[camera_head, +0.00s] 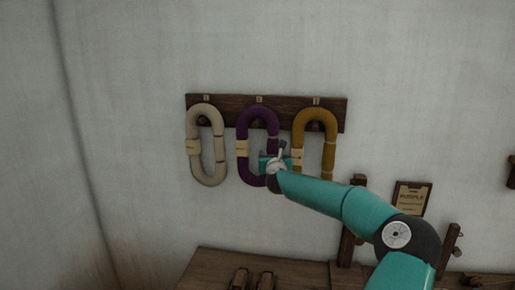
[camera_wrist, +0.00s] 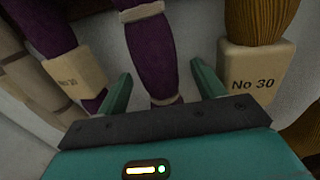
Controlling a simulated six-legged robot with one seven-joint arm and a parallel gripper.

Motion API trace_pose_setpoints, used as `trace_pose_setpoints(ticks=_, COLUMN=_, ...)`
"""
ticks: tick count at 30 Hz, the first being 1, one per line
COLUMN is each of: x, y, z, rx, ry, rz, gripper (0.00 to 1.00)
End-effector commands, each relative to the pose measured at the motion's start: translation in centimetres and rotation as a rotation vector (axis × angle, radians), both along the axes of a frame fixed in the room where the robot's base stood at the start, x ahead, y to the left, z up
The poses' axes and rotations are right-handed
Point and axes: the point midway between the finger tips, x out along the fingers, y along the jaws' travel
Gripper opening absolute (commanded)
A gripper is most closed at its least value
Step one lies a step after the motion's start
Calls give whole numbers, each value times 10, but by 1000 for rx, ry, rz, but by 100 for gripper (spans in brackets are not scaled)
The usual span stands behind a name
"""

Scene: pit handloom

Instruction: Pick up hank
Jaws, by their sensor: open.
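Three looped hanks hang from a dark wooden peg rail (camera_head: 228,102) on the wall: a cream hank (camera_head: 194,125), a purple hank (camera_head: 244,122) in the middle and a mustard hank (camera_head: 329,123) on the right. My gripper (camera_head: 281,152) is at the lower right side of the purple hank and hides part of it. In the wrist view my gripper (camera_wrist: 163,88) is open, and the right strand of the purple hank (camera_wrist: 150,50) shows between its fingers. I cannot tell how deep the strand sits between them. The purple hank's left strand bears a pale tag (camera_wrist: 72,83).
The mustard hank's "No 30" tag (camera_wrist: 252,75) is close to the right finger. A framed sign (camera_head: 411,199), seemingly reading "PURPLE", hangs at the right. A wooden bench (camera_head: 212,266) and posts (camera_head: 350,240) stand below. The wall left of the rail is bare.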

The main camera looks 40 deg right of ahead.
Motion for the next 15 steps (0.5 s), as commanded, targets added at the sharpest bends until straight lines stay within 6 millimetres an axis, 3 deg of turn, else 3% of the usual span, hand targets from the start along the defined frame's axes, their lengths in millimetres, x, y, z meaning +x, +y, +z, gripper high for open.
trace_pose_setpoints(ticks=6, x=23, y=-18, z=-2, rx=2, ry=-2, rz=1, gripper=68)
trace_pose_setpoints(ticks=15, x=25, y=-21, z=-2, rx=1, ry=0, rz=1, gripper=68)
